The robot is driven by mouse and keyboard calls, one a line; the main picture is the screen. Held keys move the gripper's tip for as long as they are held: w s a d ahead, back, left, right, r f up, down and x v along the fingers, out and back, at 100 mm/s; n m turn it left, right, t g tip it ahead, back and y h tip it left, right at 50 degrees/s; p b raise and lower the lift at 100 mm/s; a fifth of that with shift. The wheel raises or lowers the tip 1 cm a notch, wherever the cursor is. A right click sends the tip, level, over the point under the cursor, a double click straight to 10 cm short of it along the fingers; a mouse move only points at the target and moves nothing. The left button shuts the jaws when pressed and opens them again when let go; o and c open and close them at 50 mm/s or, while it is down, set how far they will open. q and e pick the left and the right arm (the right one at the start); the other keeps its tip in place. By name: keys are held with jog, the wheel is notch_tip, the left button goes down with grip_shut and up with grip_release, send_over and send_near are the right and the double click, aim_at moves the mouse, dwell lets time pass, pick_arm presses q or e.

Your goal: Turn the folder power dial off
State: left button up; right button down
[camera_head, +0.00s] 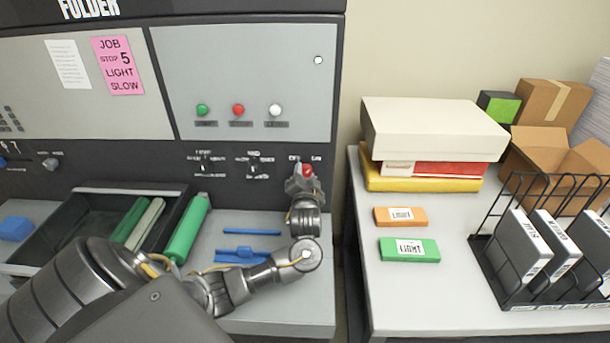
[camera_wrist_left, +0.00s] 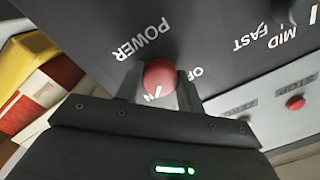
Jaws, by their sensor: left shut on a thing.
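The folder power dial is a red round knob (camera_wrist_left: 160,78) with a white mark, on the dark panel of the folder. The word POWER and part of an OFF label show beside it in the left wrist view. In the head view the red dial (camera_head: 308,170) is at the right end of the panel, partly hidden by my left gripper (camera_head: 300,179). My left gripper, also in the left wrist view (camera_wrist_left: 160,88), is shut on the dial, one finger on each side. The exact setting the mark points to is hard to tell. My right gripper is not in view.
Green, red and white buttons (camera_head: 238,110) sit above the dial. A shelf with a black tray (camera_head: 70,190), a green roll (camera_head: 186,230) and blue parts (camera_head: 243,255) lies below. At right, a table (camera_head: 400,295) holds boxes and a wire rack (camera_head: 490,265).

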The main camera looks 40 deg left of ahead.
pick_arm(q)
jog(key=n, duration=0.4)
jog(key=shift+f+n+b, duration=0.1)
jog(key=shift+n+b, duration=0.2)
jog(key=n+b, duration=0.1)
jog(key=n, duration=0.3)
jog(key=shift+h, duration=0.3)
jog(key=n+b, duration=0.2)
jog(key=n, duration=0.2)
jog(key=shift+n, duration=0.4)
jog(key=shift+n+h+b, duration=0.3)
jog(key=shift+n+b, duration=0.7)
jog(key=shift+n, duration=0.9)
jog(key=o, duration=1)
jog(key=shift+w, duration=0.1)
jog(key=shift+d+r, duration=0.1)
jog(key=shift+r, duration=0.1)
